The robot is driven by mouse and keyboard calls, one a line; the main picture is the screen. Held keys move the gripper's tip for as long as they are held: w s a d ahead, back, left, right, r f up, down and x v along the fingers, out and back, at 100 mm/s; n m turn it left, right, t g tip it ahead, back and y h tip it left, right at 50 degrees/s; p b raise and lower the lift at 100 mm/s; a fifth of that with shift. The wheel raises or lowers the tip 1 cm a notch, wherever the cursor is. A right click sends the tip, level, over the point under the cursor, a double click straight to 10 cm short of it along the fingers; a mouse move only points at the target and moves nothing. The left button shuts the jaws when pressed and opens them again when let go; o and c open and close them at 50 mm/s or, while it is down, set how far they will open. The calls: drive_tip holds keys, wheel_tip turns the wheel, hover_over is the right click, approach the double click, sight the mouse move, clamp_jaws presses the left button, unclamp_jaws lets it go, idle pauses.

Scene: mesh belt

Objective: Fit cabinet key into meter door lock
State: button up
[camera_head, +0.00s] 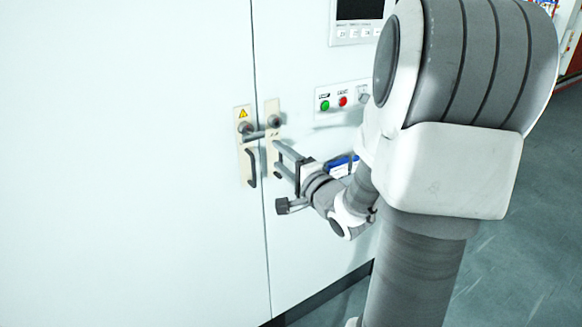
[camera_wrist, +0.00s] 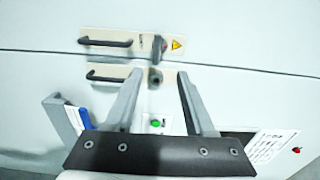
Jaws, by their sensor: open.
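The cabinet front carries two beige lock plates side by side at the door seam. The left plate (camera_head: 242,113) has a yellow warning triangle and a dark handle. A short grey bar (camera_head: 255,135) sticks out from its lock; it also shows in the wrist view (camera_wrist: 159,46). I cannot tell whether it is the key. The other plate has a round dark lock (camera_head: 274,121), also in the wrist view (camera_wrist: 155,79). My gripper (camera_head: 276,158) is open and empty in front of this plate. In the wrist view its fingertips (camera_wrist: 159,76) stand either side of that lock.
A blue-and-grey item (camera_wrist: 82,118) is on the door beside my left finger. Green floor (camera_head: 530,200) is clear at right.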

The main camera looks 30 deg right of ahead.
drive_tip(key=s, duration=0.4)
drive_tip(key=shift+w, duration=0.1)
idle(0.4)
